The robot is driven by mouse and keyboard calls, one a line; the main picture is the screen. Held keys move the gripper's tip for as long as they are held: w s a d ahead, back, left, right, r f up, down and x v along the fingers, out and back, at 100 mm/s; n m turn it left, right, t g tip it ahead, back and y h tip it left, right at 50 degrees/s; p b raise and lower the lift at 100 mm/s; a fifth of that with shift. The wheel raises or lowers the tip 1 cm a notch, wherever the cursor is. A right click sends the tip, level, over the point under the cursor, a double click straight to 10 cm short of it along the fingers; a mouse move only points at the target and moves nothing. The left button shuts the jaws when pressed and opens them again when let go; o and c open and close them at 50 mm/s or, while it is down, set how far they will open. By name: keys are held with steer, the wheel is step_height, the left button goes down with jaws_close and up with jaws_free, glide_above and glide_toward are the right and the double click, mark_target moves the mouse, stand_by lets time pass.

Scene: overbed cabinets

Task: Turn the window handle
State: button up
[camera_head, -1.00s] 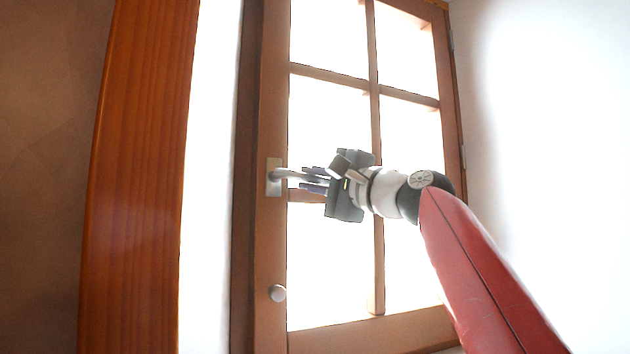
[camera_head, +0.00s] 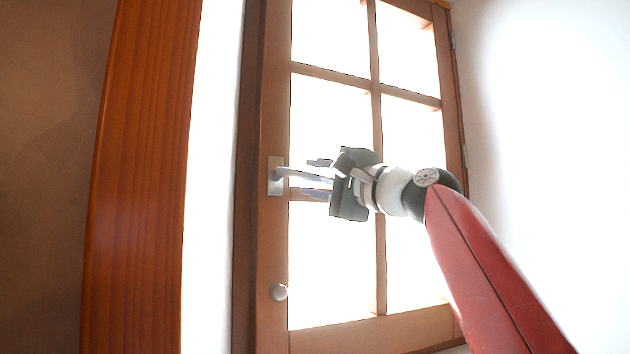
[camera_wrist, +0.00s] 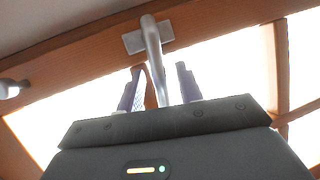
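The window handle (camera_head: 294,173) is a silver lever on a pale plate (camera_head: 275,176) on the left stile of a wooden window. It points right, roughly level with a slight downward slope. My gripper (camera_head: 318,177) reaches it from the right, one finger above the lever and one below. In the wrist view the handle (camera_wrist: 152,50) runs down between the two fingers of my gripper (camera_wrist: 160,88). The fingers are apart, with visible gaps on both sides of the lever. The lever's far end is hidden behind the gripper body.
The wooden window frame (camera_head: 270,245) has several bright panes and looks closed. A round knob (camera_head: 278,292) sits below the handle; it also shows in the wrist view (camera_wrist: 10,88). A wide wooden post (camera_head: 140,180) stands at the left. A white wall (camera_head: 550,110) is at the right.

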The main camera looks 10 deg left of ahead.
steer(key=b+v, duration=0.4)
steer(key=v, duration=0.3)
steer(key=shift+s+d, duration=0.1)
